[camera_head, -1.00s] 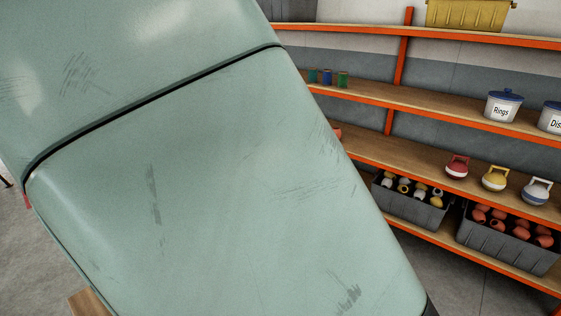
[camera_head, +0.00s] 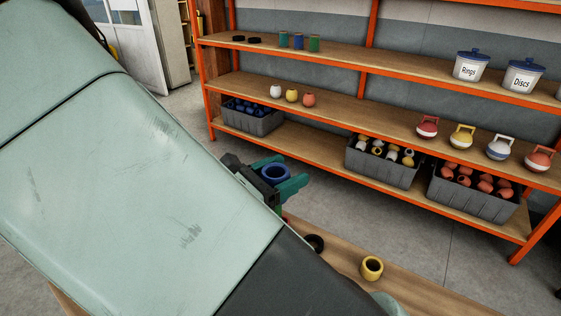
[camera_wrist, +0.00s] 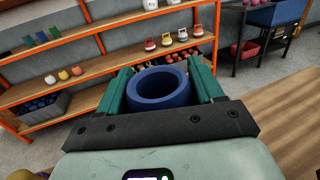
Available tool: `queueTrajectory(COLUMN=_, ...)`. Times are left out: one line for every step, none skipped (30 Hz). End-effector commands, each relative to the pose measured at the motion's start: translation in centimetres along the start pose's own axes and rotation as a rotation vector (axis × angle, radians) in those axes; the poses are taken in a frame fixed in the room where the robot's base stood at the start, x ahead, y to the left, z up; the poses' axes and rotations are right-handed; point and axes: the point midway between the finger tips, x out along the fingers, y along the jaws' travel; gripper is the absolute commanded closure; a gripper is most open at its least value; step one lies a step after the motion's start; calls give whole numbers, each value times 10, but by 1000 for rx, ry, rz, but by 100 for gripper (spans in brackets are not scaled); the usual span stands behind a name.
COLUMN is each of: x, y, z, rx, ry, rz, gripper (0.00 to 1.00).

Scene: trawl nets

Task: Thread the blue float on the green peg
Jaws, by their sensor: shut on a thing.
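My gripper (camera_head: 292,170) is out in front of the shelves, above the floor beyond the wooden table in the head view. Its teal fingers are shut on a blue float (camera_head: 274,173), a short ring with an open hole facing up. In the wrist view the blue float (camera_wrist: 158,88) sits between the two fingers (camera_wrist: 160,75), its hole clear.
A yellow float (camera_head: 372,269) and a dark round piece (camera_head: 315,242) are on the wooden table (camera_head: 420,292). An orange-framed shelf (camera_head: 330,115) holds spools, tubs, small floats, handled weights and grey bins (camera_head: 252,121). Grey floor lies between table and shelf.

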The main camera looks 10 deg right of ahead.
Motion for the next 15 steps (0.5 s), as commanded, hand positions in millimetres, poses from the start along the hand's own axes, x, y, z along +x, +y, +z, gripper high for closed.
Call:
queueTrajectory(x=0, y=0, z=-4, rx=-2, ry=-1, rz=-1, gripper=68)
queueTrajectory(x=0, y=0, z=-6, rx=-3, ry=-1, rz=-1, gripper=68)
queueTrajectory(x=0, y=0, z=-9, rx=-3, ry=-1, rz=-1, gripper=68)
queueTrajectory(x=0, y=0, z=-11, rx=-3, ry=-1, rz=-1, gripper=68)
queueTrajectory(x=0, y=0, z=-13, rx=-2, ry=-1, rz=0, gripper=68)
queueTrajectory(x=0, y=0, z=-16, rx=-2, ry=-1, rz=0, gripper=68)
queueTrajectory(x=0, y=0, z=-18, rx=-3, ry=-1, rz=0, gripper=68)
queueTrajectory(x=0, y=0, z=-20, rx=-3, ry=-1, rz=0, gripper=68)
queueTrajectory(x=0, y=0, z=-22, rx=-3, ry=-1, rz=0, gripper=68)
queueTrajectory(x=0, y=0, z=-24, rx=-2, ry=-2, rz=0, gripper=68)
queueTrajectory(x=0, y=0, z=-26, rx=-2, ry=-2, rz=0, gripper=68)
queueTrajectory(x=0, y=0, z=-28, rx=-2, ry=-2, rz=0, gripper=68)
queueTrajectory(x=0, y=0, z=-29, rx=-1, ry=-2, rz=0, gripper=68)
queueTrajectory(x=0, y=0, z=-30, rx=-1, ry=-1, rz=0, gripper=68)
queueTrajectory(x=0, y=0, z=-32, rx=-1, ry=-1, rz=0, gripper=68)
